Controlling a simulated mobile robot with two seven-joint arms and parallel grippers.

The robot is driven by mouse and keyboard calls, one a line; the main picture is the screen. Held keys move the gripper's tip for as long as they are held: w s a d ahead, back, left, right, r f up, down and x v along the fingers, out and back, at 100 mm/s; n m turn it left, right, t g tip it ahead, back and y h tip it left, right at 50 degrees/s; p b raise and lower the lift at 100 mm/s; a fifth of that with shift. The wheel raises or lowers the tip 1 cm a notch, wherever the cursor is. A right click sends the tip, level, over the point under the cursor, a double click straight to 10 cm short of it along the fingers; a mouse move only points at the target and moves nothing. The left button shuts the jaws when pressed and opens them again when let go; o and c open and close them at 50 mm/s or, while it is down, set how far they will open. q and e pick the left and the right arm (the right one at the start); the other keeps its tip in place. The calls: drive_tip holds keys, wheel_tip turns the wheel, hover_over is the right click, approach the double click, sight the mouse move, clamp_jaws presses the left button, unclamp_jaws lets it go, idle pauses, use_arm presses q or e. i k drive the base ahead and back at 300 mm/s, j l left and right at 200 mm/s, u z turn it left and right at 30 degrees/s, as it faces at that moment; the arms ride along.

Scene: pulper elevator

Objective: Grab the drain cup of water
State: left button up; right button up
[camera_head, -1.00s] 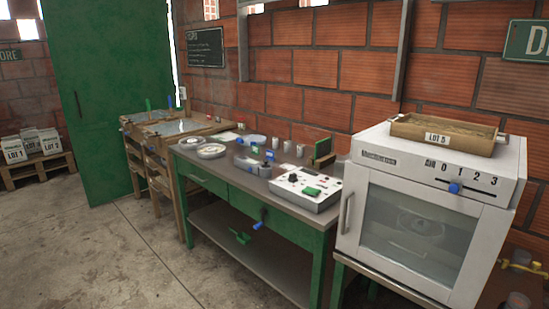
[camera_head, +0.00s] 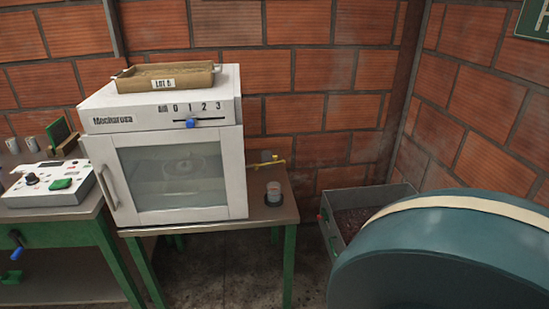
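A small clear cup with a dark base (camera_head: 273,194) stands upright on the metal-topped table (camera_head: 283,214), just right of the white oven. It appears to hold something pale, but it is too small to tell what. A brass tap (camera_head: 267,162) sticks out from the oven's right side, above and slightly left of the cup. Neither of my grippers shows in the view.
The white oven (camera_head: 217,142) carries a wooden tray labelled LOT 5 (camera_head: 199,78). A control box (camera_head: 30,196) sits on the green bench at left. A grey bin (camera_head: 335,234) with dark contents and a large teal drum (camera_head: 440,265) stand at right. Floor shows between the table and bin.

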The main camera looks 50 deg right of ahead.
sight(273, 188)
drive_tip(key=z, duration=1.55)
drive_tip(key=i+j, duration=0.2)
drive_tip(key=i, duration=0.2)
drive_tip(key=i+j+z, duration=0.65)
drive_tip(key=i+z, duration=0.1)
drive_tip(key=z, duration=0.8)
drive_tip(key=j+u, duration=0.1)
